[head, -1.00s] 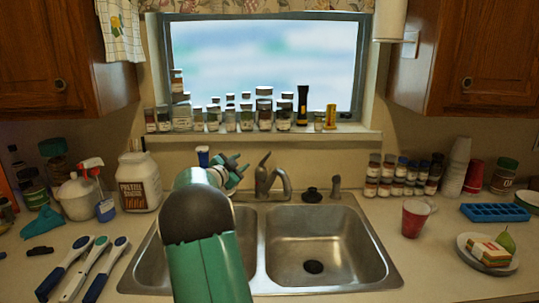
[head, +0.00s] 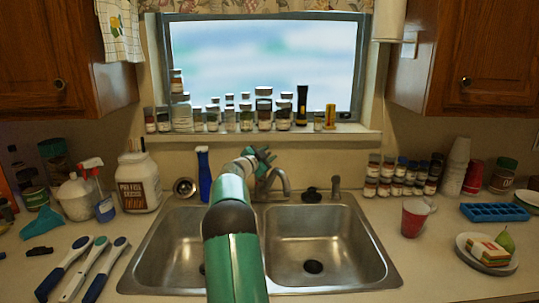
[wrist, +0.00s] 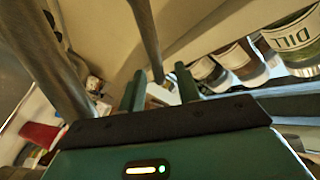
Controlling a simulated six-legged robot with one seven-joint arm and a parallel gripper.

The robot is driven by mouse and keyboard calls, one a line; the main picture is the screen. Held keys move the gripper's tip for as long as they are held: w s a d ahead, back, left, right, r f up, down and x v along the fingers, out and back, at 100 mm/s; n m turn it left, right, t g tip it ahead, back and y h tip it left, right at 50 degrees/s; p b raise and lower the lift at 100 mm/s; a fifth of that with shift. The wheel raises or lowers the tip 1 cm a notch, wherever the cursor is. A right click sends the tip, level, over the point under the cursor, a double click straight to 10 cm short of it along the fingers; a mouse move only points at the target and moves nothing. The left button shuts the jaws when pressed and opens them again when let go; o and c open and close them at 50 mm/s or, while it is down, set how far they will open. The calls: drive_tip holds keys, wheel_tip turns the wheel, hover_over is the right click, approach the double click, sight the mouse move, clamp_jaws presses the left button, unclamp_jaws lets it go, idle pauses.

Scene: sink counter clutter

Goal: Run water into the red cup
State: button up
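The red cup (head: 415,218) stands upright on the counter right of the sink; a red shape, probably this cup, shows in the wrist view (wrist: 40,135). The grey faucet (head: 281,180) rises behind the sink, its spout over the basin divider; no water shows. My gripper (head: 265,158) is at the faucet's handle, partly hiding it. In the wrist view, my gripper's two green fingers (wrist: 160,88) are apart. A thin grey rod, probably the faucet handle (wrist: 147,40), reaches down between them; contact cannot be told. The thick faucet spout (wrist: 48,60) passes at left.
The double sink (head: 312,240) is empty. Jars (head: 245,118) line the windowsill just behind my gripper. Spice jars (head: 400,175), cup stacks and a plate (head: 465,250) are at right; brushes (head: 85,265) lie at left.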

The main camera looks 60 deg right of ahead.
drive_tip(key=shift+s+d, duration=0.1)
drive_tip(key=shift+d, duration=0.5)
clamp_jaws()
